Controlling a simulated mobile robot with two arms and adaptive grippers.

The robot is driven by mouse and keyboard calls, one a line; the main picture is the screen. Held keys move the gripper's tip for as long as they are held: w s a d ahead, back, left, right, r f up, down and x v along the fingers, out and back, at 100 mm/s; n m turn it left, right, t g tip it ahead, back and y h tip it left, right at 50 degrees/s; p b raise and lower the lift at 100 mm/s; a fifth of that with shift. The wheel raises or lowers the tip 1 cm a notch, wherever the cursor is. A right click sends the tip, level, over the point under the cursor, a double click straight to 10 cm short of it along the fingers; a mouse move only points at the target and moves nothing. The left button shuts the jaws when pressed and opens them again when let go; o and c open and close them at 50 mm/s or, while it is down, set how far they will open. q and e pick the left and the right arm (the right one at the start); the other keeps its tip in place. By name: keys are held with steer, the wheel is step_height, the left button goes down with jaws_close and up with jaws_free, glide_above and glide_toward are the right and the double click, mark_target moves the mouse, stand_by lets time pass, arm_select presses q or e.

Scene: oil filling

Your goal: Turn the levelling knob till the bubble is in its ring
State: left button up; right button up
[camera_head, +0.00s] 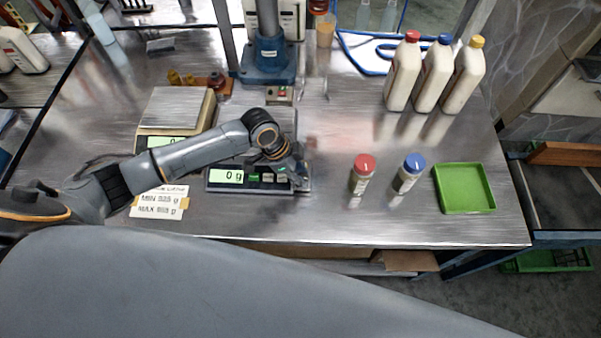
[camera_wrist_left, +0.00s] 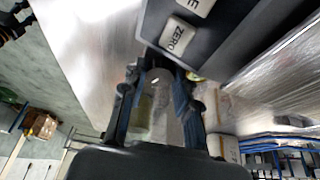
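My left gripper (camera_head: 299,173) is at the right front corner of the front scale (camera_head: 252,188), low by its edge. In the left wrist view my two dark fingers (camera_wrist_left: 158,82) stand apart, with a small grey rounded part, seemingly the levelling knob (camera_wrist_left: 156,76), between their tips. I cannot tell whether they press on it. A small yellow-green spot (camera_wrist_left: 193,77) beside the right fingertip may be the bubble level; the bubble and its ring cannot be made out. The scale's display (camera_head: 227,176) reads 0 g. My right gripper is not in view.
A second scale (camera_head: 177,109) stands behind left. A red-capped jar (camera_head: 362,175) and a blue-capped jar (camera_head: 408,174) stand to the right, then a green tray (camera_head: 465,189). Three white bottles (camera_head: 434,75) and a blue stand (camera_head: 268,60) are at the back. A MIN/MAX label (camera_head: 160,204) lies front left.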

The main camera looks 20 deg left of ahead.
arm_select(q)
jaws_close()
steer(key=shift+m, duration=0.4)
steer(key=shift+w+f+m+g+b, duration=0.15)
steer(key=shift+m+g+b, duration=0.25)
steer(key=shift+m+b, duration=0.2)
steer(key=shift+m+g+b, duration=0.7)
steer(key=shift+m+b, duration=0.3)
steer(key=shift+m, duration=0.9)
steer(key=o, duration=1)
jaws_free()
steer(key=shift+c, duration=0.2)
